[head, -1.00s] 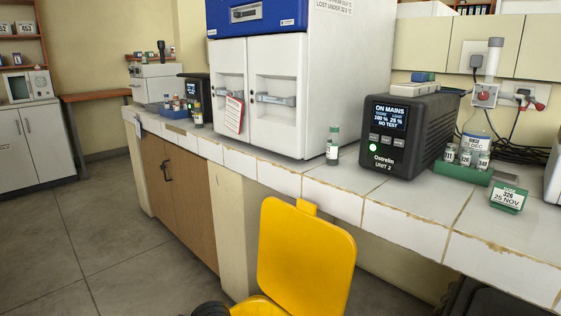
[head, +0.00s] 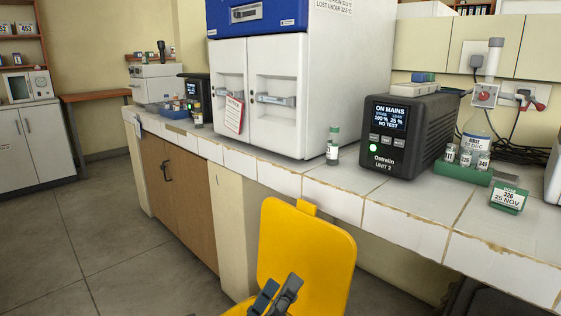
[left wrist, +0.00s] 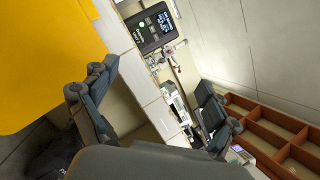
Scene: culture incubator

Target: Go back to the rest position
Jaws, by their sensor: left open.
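My left gripper (head: 275,296) shows at the bottom of the head view, in front of the yellow chair's seat and lower back. In the left wrist view its two fingers (left wrist: 157,101) stand wide apart with nothing between them. It is open and empty. My right gripper is not in view.
A yellow chair (head: 306,255) stands close before the tiled counter (head: 420,232). On the counter are a white and blue incubator (head: 345,80), a green-capped vial (head: 332,150), a black Ostrelin unit (head: 440,125) and a green vial rack (head: 462,174). Floor at the left (head: 70,240) is clear.

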